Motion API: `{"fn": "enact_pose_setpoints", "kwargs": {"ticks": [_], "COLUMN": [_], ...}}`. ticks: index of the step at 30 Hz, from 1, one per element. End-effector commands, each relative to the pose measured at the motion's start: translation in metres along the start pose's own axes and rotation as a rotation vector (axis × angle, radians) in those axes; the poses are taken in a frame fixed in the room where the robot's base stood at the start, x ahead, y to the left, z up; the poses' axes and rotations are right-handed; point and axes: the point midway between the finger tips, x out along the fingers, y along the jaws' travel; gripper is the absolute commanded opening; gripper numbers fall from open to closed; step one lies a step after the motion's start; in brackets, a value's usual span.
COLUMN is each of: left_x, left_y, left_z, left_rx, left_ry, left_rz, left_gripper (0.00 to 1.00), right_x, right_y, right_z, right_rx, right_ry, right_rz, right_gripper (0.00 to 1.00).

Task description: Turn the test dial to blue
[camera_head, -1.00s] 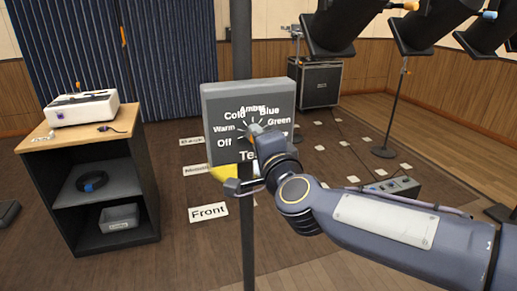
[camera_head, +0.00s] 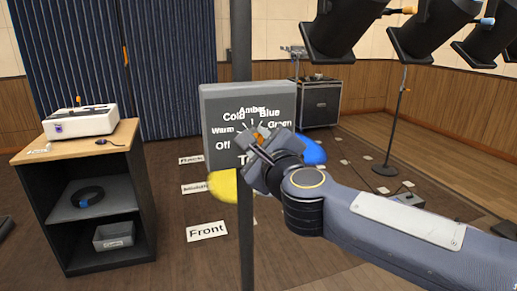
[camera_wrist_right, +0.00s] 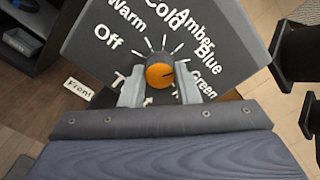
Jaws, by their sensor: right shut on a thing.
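The test dial is an orange knob (camera_wrist_right: 160,76) on a grey panel (camera_head: 222,100) labelled Off, Warm, Cold, Amber, Blue and Green. Short white tick lines fan out around the knob. In the right wrist view, a dark mark on the knob points right, toward the Blue and Green side; I cannot tell exactly which tick it meets. My right gripper (camera_wrist_right: 158,82) has a finger on each side of the knob and is shut on it. In the head view, the right gripper (camera_head: 259,146) covers most of the knob and the lower lettering. My left gripper is not in view.
A dark pole (camera_head: 246,235) stands by the panel. A yellow patch (camera_head: 222,186) and a blue patch (camera_head: 311,149) show beside it. A cabinet (camera_head: 108,258) with a white device (camera_head: 80,121) is at left. Black stage lights (camera_head: 340,30) hang at upper right.

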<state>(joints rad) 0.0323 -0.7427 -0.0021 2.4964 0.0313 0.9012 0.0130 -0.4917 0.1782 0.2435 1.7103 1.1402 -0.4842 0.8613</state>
Motion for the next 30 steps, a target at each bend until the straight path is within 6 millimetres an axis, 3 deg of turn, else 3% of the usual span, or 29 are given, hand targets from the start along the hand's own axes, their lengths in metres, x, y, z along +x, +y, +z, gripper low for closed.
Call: {"fn": "enact_pose_setpoints", "kwargs": {"ticks": [10, 26, 27, 30], "left_x": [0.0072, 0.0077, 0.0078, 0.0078], "left_y": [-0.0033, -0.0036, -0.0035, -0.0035], "left_z": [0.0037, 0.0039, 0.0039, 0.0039], "left_rx": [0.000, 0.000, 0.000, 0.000], "left_ry": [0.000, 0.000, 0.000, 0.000], "left_rz": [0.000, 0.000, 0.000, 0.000], "left_gripper": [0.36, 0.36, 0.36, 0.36], "right_x": [0.0002, 0.0004, 0.0004, 0.0004], "right_y": [0.0010, 0.0009, 0.0009, 0.0009], "right_z": [-0.0015, -0.0013, -0.0013, -0.0012], "right_rx": [0.136, 0.159, 0.159, 0.159], "right_ry": [0.002, 0.003, 0.003, 0.003], "right_rz": [0.001, 0.002, 0.002, 0.001], "right_gripper": [0.06, 0.06, 0.31, 0.44]}}
